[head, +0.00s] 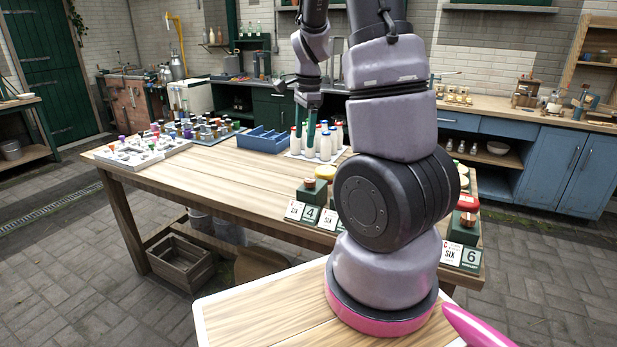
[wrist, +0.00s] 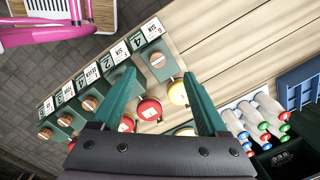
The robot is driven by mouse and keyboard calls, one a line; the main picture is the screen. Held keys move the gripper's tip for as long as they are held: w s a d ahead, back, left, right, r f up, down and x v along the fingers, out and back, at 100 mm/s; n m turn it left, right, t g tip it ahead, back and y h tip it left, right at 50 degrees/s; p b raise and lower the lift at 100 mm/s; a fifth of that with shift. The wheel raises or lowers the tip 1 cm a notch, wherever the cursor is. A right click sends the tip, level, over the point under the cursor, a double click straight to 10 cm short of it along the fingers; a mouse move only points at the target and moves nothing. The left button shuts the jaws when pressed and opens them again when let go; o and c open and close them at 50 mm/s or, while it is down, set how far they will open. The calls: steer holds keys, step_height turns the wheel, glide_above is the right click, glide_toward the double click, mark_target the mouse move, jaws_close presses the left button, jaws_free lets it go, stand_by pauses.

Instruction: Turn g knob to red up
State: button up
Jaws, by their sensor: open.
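A row of green blocks, each with a copper round knob on top, runs along the table's front edge. One copper knob (wrist: 157,60) lies just ahead of my gripper (wrist: 158,72), which is open and empty above the table. Beside the blocks are red discs (wrist: 149,108) and a yellow disc (wrist: 178,92), which lie between and below my fingers. Small cards with numbers (wrist: 145,32) stand before the blocks. I cannot read which block is g. In the head view a copper knob on a green block (head: 310,183) shows, and my arm hides others.
White bottles with red and blue caps (head: 325,142) stand beyond the row, also in the wrist view (wrist: 262,118). A blue tray (head: 263,140) and a white board of small pieces (head: 140,152) lie further left. The table's middle (head: 215,175) is clear.

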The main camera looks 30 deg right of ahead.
mark_target(310, 180)
steer(key=shift+m+g+h, duration=0.3)
steer(key=shift+m+g, duration=0.1)
steer(key=shift+m, duration=0.4)
steer(key=f, duration=0.4)
steer(key=d+f, duration=0.1)
steer(key=f, duration=0.4)
steer(key=d+f, duration=0.1)
steer(key=f, duration=0.4)
steer(key=shift+w+f, duration=0.2)
steer(key=shift+w, duration=0.2)
jaws_close()
